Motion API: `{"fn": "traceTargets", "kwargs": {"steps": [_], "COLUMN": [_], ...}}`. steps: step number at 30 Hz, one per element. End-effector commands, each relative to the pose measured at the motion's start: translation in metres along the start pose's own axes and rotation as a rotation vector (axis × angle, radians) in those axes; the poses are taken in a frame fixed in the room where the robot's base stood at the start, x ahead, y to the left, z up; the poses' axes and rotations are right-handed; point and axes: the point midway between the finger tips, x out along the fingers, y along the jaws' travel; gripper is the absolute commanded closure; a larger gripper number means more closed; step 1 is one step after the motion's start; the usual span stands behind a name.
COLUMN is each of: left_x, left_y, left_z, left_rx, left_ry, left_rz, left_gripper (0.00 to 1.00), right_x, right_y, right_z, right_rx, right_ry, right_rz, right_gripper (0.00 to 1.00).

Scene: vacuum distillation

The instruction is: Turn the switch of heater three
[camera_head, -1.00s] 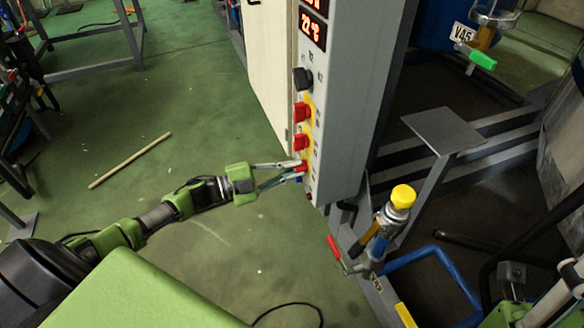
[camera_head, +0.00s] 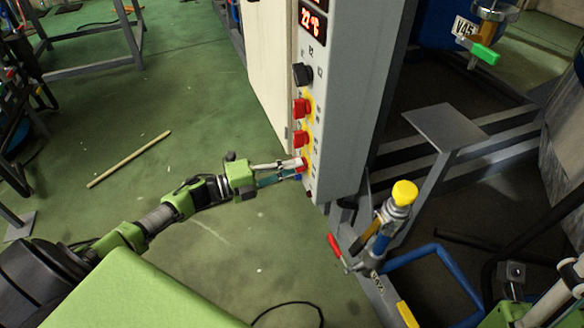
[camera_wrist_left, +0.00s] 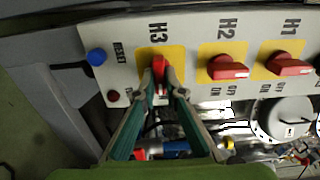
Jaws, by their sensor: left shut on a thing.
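The red switch of heater three, labelled H3 (camera_wrist_left: 160,70), is on a yellow plate at the low end of the grey control panel (camera_head: 338,130). My left gripper (camera_wrist_left: 162,88) is shut on this switch, with a finger on each side. In the wrist view its red bar stands upright, while the red switches H2 (camera_wrist_left: 227,67) and H1 (camera_wrist_left: 288,65) lie crosswise. In the head view the left gripper (camera_head: 298,167) partly hides the switch.
A blue button (camera_wrist_left: 96,57) and a small dark red button (camera_wrist_left: 113,95) sit beside H3. A black knob (camera_head: 302,74) and a red display (camera_head: 312,22) are higher on the panel. A yellow-capped valve (camera_head: 403,194) stands right of it.

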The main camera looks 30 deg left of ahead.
Motion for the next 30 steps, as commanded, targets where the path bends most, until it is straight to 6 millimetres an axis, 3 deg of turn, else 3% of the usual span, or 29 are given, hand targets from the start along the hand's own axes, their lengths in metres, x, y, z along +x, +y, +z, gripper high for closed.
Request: {"fn": "traceTargets", "kwargs": {"steps": [13, 15, 16, 26, 30], "left_x": [0.000, 0.000, 0.000, -0.001, -0.012], "left_y": [0.002, 0.002, 0.002, 0.001, 0.002], "left_z": [-0.001, -0.001, -0.001, 0.000, 0.000], "left_rx": [0.014, 0.013, 0.013, 0.011, 0.010], "left_ry": [0.001, 0.001, 0.001, 0.000, 0.000], "left_rz": [0.003, 0.003, 0.003, 0.002, 0.004], "left_gripper": [1.00, 0.77, 0.73, 0.73, 0.73], "right_x": [0.000, 0.000, 0.000, 0.000, 0.000], "right_y": [0.000, 0.000, 0.000, 0.000, 0.000], "right_z": [0.000, 0.000, 0.000, 0.000, 0.000], "right_rx": [0.000, 0.000, 0.000, -0.001, -0.001], "right_ry": [0.000, 0.000, 0.000, 0.002, 0.002], "right_rz": [0.000, 0.000, 0.000, 0.001, 0.001], "right_gripper": [0.68, 0.68, 0.68, 0.68, 0.68]}}
